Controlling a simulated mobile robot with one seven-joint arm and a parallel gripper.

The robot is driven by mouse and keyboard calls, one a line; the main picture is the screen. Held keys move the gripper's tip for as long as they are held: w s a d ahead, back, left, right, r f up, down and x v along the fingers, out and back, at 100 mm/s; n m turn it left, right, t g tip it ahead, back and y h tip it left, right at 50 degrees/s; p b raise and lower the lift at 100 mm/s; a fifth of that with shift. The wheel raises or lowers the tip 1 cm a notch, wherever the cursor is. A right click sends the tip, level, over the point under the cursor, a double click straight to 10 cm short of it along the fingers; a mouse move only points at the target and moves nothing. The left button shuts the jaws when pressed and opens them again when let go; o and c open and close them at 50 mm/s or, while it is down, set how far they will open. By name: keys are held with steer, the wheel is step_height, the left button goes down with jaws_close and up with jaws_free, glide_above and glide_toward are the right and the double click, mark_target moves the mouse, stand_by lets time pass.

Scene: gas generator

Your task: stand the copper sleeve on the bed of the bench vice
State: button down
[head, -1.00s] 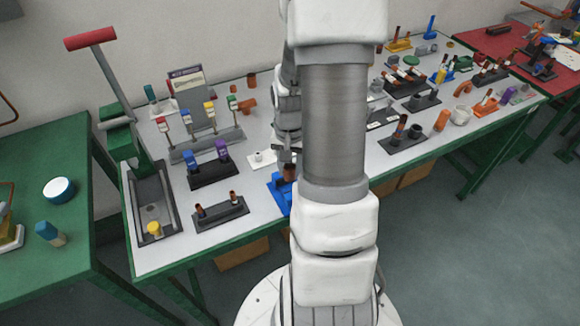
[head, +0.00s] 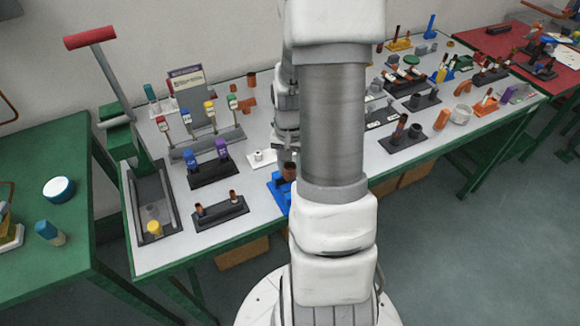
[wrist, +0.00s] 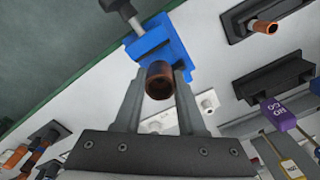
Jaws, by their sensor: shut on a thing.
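The copper sleeve (wrist: 159,80) is held between the fingertips of my gripper (wrist: 157,84) in the wrist view, its open end facing the camera. The blue bench vice (wrist: 172,48) lies just beyond it, with a grey jaw part and a dark handle. In the head view the sleeve (head: 289,171) shows brown over the blue vice (head: 279,186) at the bench's front edge. My gripper (head: 286,154) is above it, partly hidden by my arm. I cannot tell whether the sleeve touches the vice bed.
A dark block with two copper-tipped pegs (head: 221,212) stands left of the vice. A black rack with blue and purple-capped pieces (head: 212,172) is behind it. A small white block (head: 262,159) sits close behind the vice. My arm hides the bench to the right.

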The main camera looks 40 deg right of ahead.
steer(key=shift+f, duration=0.1)
steer(key=shift+f+b, duration=1.35)
steer(key=shift+f, duration=0.15)
steer(key=shift+c, duration=2.1)
jaws_free()
steer(key=shift+w+r, duration=0.15)
steer(key=shift+r, duration=0.4)
step_height(320, 180, up, 16)
steer(key=p, duration=0.2)
steer(key=shift+r, duration=0.2)
